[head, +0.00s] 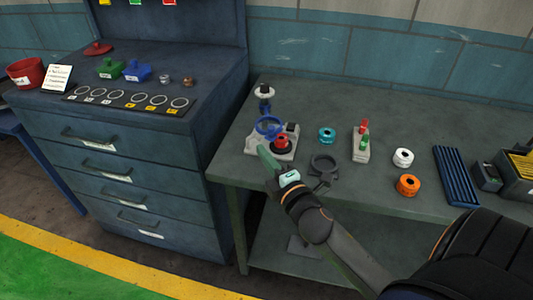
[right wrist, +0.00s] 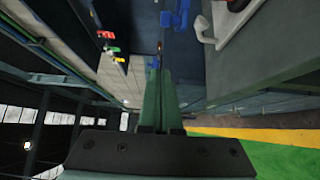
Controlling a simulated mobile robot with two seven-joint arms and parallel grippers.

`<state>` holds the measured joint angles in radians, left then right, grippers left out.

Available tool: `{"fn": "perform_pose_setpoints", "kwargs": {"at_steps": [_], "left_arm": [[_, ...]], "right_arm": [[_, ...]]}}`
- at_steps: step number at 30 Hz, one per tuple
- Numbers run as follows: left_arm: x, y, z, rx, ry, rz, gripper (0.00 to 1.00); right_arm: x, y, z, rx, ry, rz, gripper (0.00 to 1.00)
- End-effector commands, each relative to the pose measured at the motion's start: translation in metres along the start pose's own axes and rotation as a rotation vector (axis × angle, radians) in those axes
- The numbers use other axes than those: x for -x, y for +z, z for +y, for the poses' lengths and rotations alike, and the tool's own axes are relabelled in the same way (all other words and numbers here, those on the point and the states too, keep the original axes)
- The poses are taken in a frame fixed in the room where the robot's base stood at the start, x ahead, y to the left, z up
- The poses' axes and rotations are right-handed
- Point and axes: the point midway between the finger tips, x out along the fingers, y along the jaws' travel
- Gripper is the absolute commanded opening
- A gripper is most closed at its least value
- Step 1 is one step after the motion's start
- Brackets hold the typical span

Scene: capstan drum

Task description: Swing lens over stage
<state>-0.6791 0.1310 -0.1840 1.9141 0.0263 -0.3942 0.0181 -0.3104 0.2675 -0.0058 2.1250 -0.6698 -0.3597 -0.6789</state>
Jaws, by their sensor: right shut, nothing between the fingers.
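A blue lens ring (head: 268,133) stands out over the back left of a light grey base (head: 253,144) on the bench. A red spool (head: 282,143) sits on the front right of that base, beside the ring, and a small black block (head: 291,127) is behind it. Which part is the stage I cannot tell for sure. My right gripper (head: 263,150), with green fingers, is shut and empty at the base's front left edge. In the right wrist view the shut fingers (right wrist: 158,72) point towards a blue part (right wrist: 174,19), with the grey base (right wrist: 205,32) to its right. My left gripper is out of view.
A dark ring clamp (head: 323,166), a teal spool (head: 327,135) and a block with red and green parts (head: 361,143) are to the right. The blue drawer cabinet (head: 140,160) stands left of the bench.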

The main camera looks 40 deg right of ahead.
Motion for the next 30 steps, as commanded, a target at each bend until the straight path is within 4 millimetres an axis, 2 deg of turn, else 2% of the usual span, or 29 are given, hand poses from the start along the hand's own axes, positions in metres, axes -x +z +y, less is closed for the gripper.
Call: {"fn": "perform_pose_setpoints", "kwargs": {"at_steps": [13, 16, 21, 30], "left_arm": [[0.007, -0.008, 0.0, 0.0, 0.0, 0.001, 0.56], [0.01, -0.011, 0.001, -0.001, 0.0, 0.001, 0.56], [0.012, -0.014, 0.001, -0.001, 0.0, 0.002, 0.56], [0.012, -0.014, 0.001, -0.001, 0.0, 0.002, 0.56]], "right_arm": [[-0.079, 0.0, 0.001, -0.003, -0.001, 0.0, 0.0], [-0.072, 0.017, 0.0, 0.0, -0.006, -0.001, 0.0], [-0.066, 0.033, -0.001, -0.002, -0.004, 0.001, 0.0], [-0.064, 0.038, -0.001, -0.004, -0.002, 0.001, 0.0]]}}
